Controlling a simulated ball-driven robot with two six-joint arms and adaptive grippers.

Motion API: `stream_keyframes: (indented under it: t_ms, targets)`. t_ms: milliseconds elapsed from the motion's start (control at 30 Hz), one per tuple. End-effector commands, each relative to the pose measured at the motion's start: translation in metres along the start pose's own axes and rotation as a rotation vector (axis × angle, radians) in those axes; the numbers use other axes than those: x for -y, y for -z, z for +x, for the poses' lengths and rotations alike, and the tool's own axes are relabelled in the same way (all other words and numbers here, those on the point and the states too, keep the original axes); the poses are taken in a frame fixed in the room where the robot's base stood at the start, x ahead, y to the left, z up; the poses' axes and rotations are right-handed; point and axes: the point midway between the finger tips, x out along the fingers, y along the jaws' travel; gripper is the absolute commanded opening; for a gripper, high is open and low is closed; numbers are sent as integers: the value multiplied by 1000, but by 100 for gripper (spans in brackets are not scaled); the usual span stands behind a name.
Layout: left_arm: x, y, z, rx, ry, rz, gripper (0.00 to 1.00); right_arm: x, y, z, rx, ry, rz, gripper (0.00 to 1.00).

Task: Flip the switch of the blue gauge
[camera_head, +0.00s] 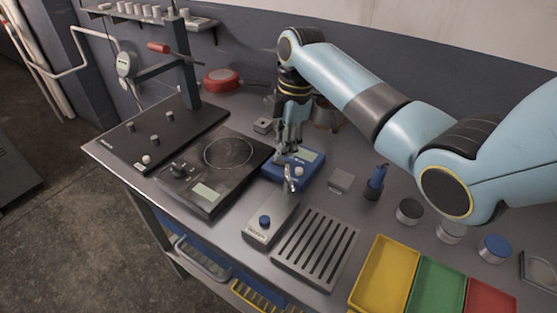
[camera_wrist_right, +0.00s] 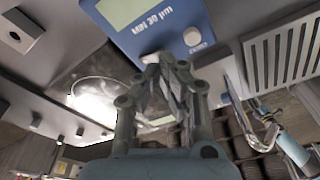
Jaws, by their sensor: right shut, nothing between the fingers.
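The blue gauge (camera_head: 309,157) lies on the metal table, with a pale display and a white round knob on its face. Its body (camera_wrist_right: 165,28) also shows in the wrist view, with the display, printed text and the white knob (camera_wrist_right: 192,36). My right gripper (camera_head: 282,153) is shut and empty, at the left side of the gauge in the head view. Its fingertips (camera_wrist_right: 166,62) overlap the gauge's edge in the wrist view; I cannot tell whether they touch. My left gripper is in neither view.
A black hotplate (camera_head: 212,183) stands left of the gauge. In front are a grey box with a blue knob (camera_head: 265,221) and a slotted grate (camera_head: 316,249). Yellow (camera_head: 385,277), green and red trays line the front right. A dark stand (camera_head: 182,62) rises at left.

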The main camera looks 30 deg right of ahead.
Motion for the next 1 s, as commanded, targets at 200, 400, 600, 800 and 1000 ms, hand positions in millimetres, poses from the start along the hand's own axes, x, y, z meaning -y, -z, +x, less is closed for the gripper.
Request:
stream_keyframes:
  t_ms: [200,400,600,800,1000]
  targets:
    - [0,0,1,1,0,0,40,0,0,2,0,0,0,0]
    - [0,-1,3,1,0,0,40,0,-1,5,0,1,0,0]
    - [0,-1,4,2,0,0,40,0,-1,8,0,1,0,0]
    - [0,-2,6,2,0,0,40,0,-2,11,0,0,0,0]
    - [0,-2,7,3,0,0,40,0,-2,14,0,0,0,0]
